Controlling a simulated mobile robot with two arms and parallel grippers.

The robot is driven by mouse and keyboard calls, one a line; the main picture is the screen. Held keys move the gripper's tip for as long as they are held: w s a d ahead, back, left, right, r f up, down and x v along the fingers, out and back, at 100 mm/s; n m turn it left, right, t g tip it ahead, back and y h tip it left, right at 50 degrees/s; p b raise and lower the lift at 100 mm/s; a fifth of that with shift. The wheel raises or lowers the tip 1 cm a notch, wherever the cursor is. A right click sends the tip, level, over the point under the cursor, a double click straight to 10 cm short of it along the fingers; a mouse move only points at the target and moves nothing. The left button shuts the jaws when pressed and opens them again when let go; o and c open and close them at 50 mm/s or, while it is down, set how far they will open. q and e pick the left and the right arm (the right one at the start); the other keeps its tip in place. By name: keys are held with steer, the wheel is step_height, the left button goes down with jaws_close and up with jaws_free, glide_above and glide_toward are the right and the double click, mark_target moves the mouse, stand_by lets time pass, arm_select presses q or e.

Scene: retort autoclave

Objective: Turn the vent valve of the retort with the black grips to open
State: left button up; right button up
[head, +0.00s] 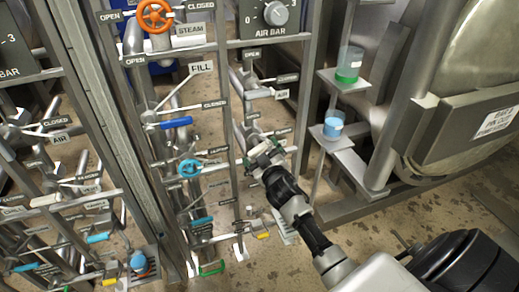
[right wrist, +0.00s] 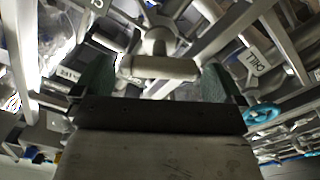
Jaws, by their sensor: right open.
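My right gripper (head: 263,157) reaches in from the lower right to the pipe rack in the head view. It is open, its two green-padded fingers apart. It is at a valve on the rack's right-hand pipe column. In the right wrist view, a pale grey valve handle (right wrist: 160,68) lies crosswise between the fingers of the right gripper (right wrist: 158,85), with gaps visible at both sides. The gripper covers most of this valve in the head view. I cannot read a vent label, and no black grip shows clearly. My left gripper is not in view.
An orange handwheel (head: 155,15) sits by the STEAM label, a blue lever (head: 175,123) below FILL, and a light-blue handwheel (head: 190,168) lower. The retort vessel (head: 465,60) is farther right.

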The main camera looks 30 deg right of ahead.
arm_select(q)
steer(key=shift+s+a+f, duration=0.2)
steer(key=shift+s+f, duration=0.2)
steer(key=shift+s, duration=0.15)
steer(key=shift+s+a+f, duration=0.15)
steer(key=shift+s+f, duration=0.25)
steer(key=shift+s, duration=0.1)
arm_select(e)
steer(key=v, duration=0.9)
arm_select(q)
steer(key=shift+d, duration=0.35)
arm_select(e)
steer(key=shift+d, duration=0.1)
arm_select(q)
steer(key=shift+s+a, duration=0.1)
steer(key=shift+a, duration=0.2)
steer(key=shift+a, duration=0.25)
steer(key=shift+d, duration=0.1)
